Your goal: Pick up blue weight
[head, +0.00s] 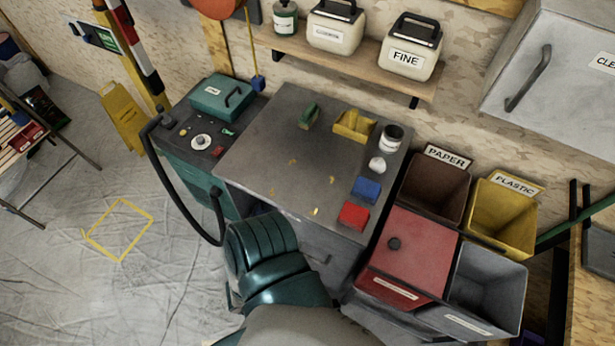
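A small blue block (366,189), which appears to be the blue weight, lies on the right side of a grey metal worktable (275,150), near its right edge. A red block (353,215) lies just in front of it, close to the table's front right corner. Neither gripper's fingers can be seen in the head view. Nothing is touching the blue block from above.
A yellow scoop (354,126), a green brush (309,116), a jar (391,138) and a white lump (377,164) stand behind the blocks. Brown (437,185) and yellow (500,215) bins and a red-lidded bin (408,260) flank the table's right. The table's middle is mostly clear.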

